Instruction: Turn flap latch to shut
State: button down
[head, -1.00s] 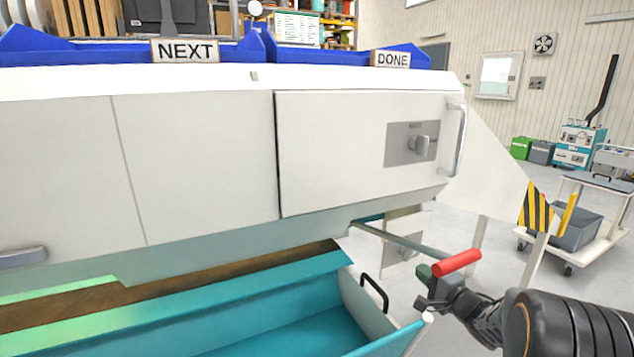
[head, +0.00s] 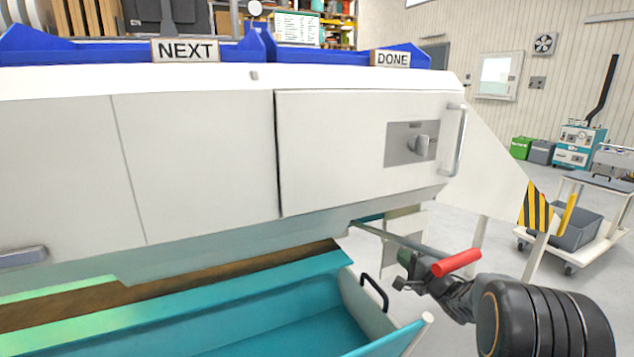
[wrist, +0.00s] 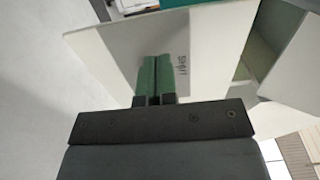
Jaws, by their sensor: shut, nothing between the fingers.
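In the head view a grey latch plate with a turning knob (head: 420,145) sits on the closed white door. A second, smaller white panel (head: 405,225) stands lower down, behind the rod. My gripper (head: 404,262) is close in front of this lower panel, its green fingers shut and empty. In the wrist view the shut fingers (wrist: 157,62) overlap a grey plate (wrist: 185,42) with small dark lettering, on a white panel (wrist: 105,45). Any knob on that plate is hidden behind the fingers. I cannot tell whether they touch it.
A rod with a red grip (head: 457,263) passes right by my gripper. A teal tray (head: 290,310) with a black handle (head: 374,292) lies below left. A striped guard (head: 535,208) and a cart (head: 590,225) stand at right.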

jog(key=shift+w+d+f+p, duration=0.15)
jog(key=shift+d+p, duration=0.3)
jog(key=shift+p, duration=0.05)
dwell(0.7)
jog(key=shift+p, duration=0.4)
jog(key=shift+a, duration=0.1)
jog(key=shift+a+p, duration=0.25)
jog(key=shift+p, duration=0.2)
jog(key=shift+s, duration=0.25)
jog(key=shift+p+v, duration=1.05)
jog(key=shift+v, duration=1.85)
